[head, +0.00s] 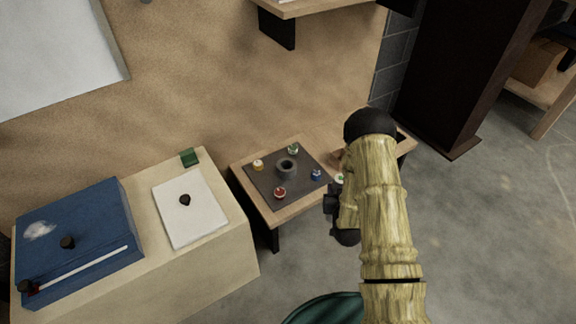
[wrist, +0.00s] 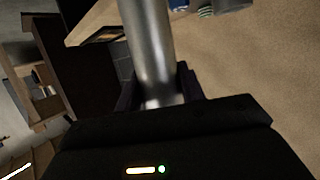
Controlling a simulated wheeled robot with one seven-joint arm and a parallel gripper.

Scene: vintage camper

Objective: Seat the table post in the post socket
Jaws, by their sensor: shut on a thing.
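The table post (wrist: 150,45) is a shiny grey metal cylinder. In the wrist view it stands between the dark fingers of my gripper (wrist: 160,92), which is shut on it. The post's far end runs out of the top of that view. In the head view my gripper (head: 338,212) is partly hidden by my arm, right of the low table, and I cannot make out the post there. The post socket (head: 287,168) is a dark grey ring with a round hole, on a dark square plate (head: 262,185) on the low wooden table. The socket looks empty and apart from my gripper.
Left is a bench with a white panel (head: 205,225) and a blue box (head: 100,225). A shelf (head: 310,8) overhangs behind. A dark cabinet (head: 455,80) stands right.

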